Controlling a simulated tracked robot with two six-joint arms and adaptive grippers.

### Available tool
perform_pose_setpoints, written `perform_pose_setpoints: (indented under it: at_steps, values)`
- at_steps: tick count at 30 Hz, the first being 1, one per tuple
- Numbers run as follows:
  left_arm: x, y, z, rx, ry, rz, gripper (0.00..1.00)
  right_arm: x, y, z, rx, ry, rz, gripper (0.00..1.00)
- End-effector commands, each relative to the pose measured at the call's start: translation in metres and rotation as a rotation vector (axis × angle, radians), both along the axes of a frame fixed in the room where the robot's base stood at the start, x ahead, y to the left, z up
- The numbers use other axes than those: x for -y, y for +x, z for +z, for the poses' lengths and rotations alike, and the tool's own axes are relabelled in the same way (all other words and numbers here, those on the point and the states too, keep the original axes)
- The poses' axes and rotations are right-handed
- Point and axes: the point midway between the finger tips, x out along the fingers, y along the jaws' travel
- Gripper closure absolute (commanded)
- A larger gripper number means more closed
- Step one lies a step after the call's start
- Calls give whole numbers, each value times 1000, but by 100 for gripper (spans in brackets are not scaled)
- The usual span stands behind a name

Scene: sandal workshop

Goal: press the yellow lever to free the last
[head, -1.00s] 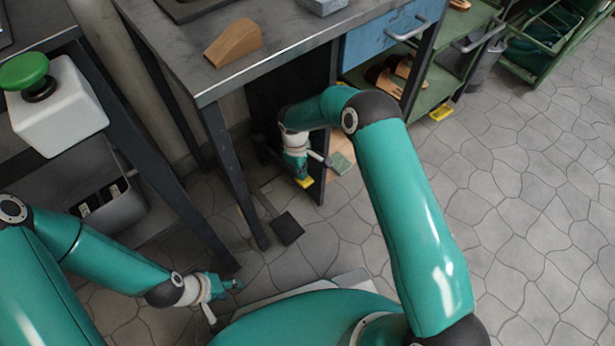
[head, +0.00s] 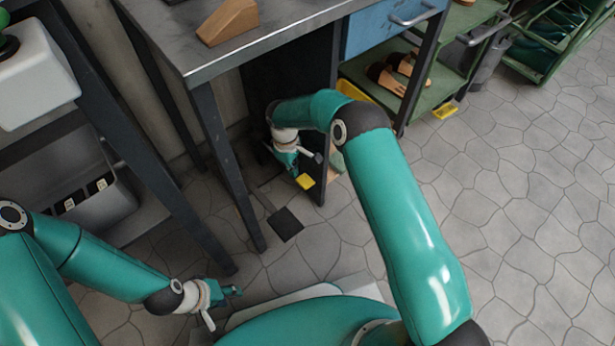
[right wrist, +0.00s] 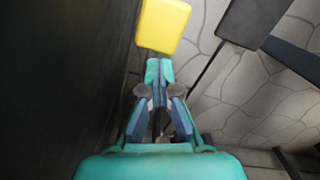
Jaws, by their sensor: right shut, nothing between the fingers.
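The yellow lever (head: 305,181) shows as a small yellow pad low by the dark panel under the bench. It also shows at the top of the right wrist view (right wrist: 163,25). My right gripper (head: 298,172) is under the bench just beside the pad. In the right wrist view its fingers (right wrist: 158,72) are together and empty, with their tips just short of the pad's near edge in the picture. I cannot tell whether they touch it. My left gripper (head: 233,291) is low at the left, away from the lever; its fingers are too small to judge.
A dark flat pedal (head: 285,224) on a thin bar lies near the bench legs; it also shows in the right wrist view (right wrist: 252,20). The metal bench (head: 290,25) overhangs my right gripper. Sandals (head: 400,70) sit on a green shelf. Tiled floor at the right is clear.

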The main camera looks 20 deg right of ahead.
Motion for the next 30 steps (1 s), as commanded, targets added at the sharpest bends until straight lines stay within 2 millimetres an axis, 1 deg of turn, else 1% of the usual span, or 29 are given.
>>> perform_pose_setpoints:
  at_steps: [7,11,14,17,24,27,30]
  values:
    - [0,0,1,1,0,0,60,0,-1,1,-1,0,0,100]
    - [0,0,2,1,0,0,60,0,0,9,-1,-1,0,100]
    - [0,0,2,0,0,0,60,-1,2,22,1,0,0,100]
    - [0,0,2,0,0,0,60,-2,4,41,3,1,0,100]
    - [0,0,1,0,0,0,60,-6,10,88,4,2,0,100]
    - [0,0,1,0,0,0,60,-7,11,103,3,0,1,100]
    - [0,0,1,0,0,0,60,-7,12,113,2,1,0,100]
